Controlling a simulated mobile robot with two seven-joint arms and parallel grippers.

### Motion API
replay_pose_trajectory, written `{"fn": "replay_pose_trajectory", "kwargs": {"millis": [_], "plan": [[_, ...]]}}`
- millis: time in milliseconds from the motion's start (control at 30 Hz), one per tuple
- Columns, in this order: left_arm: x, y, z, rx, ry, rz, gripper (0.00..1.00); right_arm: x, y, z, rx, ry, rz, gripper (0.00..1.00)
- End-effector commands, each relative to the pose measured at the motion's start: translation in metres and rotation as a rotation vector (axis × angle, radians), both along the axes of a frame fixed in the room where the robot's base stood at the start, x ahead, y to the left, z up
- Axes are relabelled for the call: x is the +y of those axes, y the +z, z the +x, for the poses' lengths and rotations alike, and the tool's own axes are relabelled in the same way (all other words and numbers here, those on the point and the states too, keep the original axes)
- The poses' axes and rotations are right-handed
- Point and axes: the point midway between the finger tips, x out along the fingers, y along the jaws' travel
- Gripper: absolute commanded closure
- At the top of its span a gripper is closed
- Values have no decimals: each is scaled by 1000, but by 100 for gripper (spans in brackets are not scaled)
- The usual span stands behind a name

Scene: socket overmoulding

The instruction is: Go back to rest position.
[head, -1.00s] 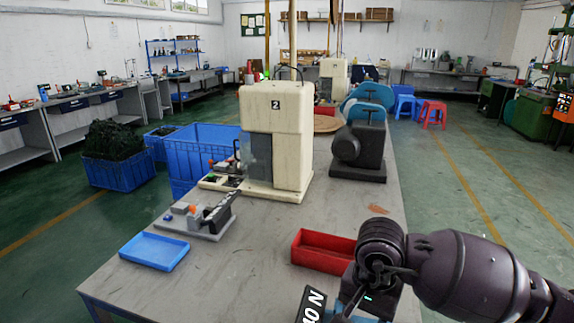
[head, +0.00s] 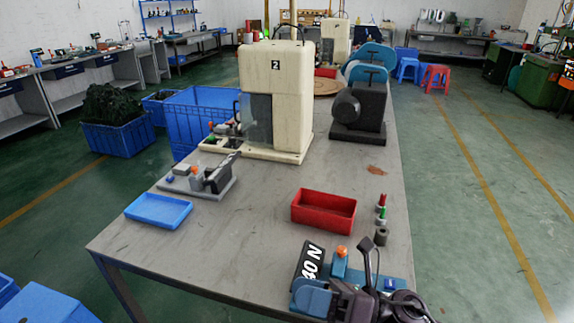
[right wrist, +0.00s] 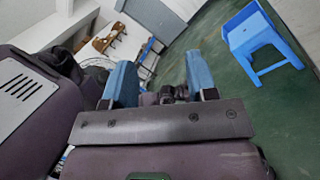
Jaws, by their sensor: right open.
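My right gripper (head: 300,291) is at the bottom edge of the head view, low at the near edge of the grey table (head: 240,240). Its blue fingers point left, in front of the black "40 N" block (head: 311,262). In the right wrist view the two blue fingers (right wrist: 162,80) are spread apart with nothing gripped. Dark parts show beyond the gap; I cannot tell what they are. My left gripper is not in view.
A teal fixture (head: 398,284) stands at the table's near right. A red bin (head: 323,212), a blue tray (head: 158,211) and a cream press (head: 277,90) stand farther back. A blue stool (right wrist: 262,42) is on the floor.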

Motion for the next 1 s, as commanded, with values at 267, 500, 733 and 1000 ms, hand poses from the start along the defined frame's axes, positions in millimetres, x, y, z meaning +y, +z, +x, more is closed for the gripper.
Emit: {"fn": "replay_pose_trajectory", "kwargs": {"millis": [267,500,733,1000], "plan": [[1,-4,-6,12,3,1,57,-90,-52,33,805,-435,523,48],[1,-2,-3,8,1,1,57,-182,-155,2,1449,-775,1019,48],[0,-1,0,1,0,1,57,-231,-235,-67,1855,-997,1421,48],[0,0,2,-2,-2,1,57,-244,-263,-103,2001,-1077,1596,48]]}}
